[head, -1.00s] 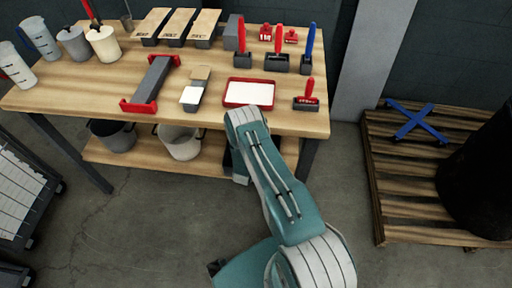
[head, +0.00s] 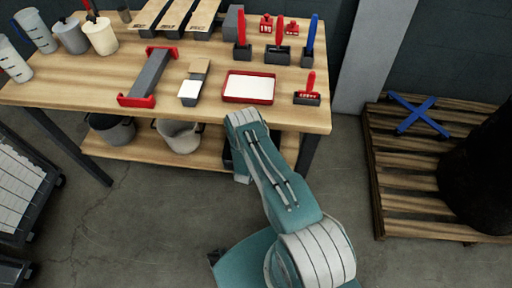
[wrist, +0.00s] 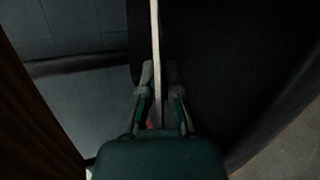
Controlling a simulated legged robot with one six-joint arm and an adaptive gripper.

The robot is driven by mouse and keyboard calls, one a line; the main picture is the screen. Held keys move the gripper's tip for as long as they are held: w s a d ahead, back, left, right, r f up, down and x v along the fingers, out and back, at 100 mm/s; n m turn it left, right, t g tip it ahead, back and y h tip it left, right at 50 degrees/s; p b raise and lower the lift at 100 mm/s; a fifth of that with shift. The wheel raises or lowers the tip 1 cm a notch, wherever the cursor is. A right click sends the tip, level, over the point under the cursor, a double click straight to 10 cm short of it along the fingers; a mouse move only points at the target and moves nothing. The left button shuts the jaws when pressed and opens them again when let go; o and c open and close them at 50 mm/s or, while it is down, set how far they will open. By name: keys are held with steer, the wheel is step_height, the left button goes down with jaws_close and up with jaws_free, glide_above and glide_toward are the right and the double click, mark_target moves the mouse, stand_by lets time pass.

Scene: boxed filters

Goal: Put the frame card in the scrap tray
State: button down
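My gripper (wrist: 160,92) has its two fingers close on either side of a thin, pale, flat piece, seen edge-on in the wrist view. It looks like the frame card (wrist: 156,35), standing up out of the fingers; its face cannot be seen. In the head view my gripper is hidden behind my forearm, below the table's front edge. No thing is clearly marked as the scrap tray. A red-rimmed tray with a white inside (head: 248,87) lies on the table, and a dark container (head: 229,160) partly shows under it, behind my arm.
A pallet (head: 405,180) is on the right. In the wrist view a large dark surface (wrist: 235,60) lies close on the right.

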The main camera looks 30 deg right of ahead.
steer(key=c, duration=0.8)
jaws_free()
steer(key=shift+r, duration=0.6)
steer(key=v, duration=1.2)
